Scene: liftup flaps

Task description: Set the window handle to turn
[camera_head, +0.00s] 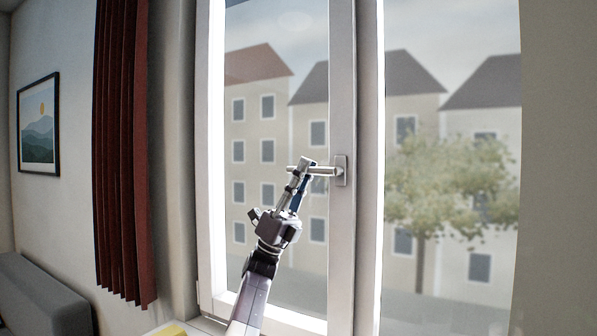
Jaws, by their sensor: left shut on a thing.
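The window handle (325,171) is a light metal lever on a grey mounting plate (341,171) on the right upright of the white window frame. The lever points left and lies about horizontal. My left gripper (303,170) reaches up from below and is shut on the lever near its free left end. The fingers hide part of the lever. The window sash (343,255) looks closed against the frame. My right gripper is not in view.
A dark red curtain (122,150) hangs left of the window. A framed picture (38,125) is on the left wall, above a grey sofa (40,296). A yellow object (172,330) lies at the bottom edge. A second glass pane (450,230) is to the right.

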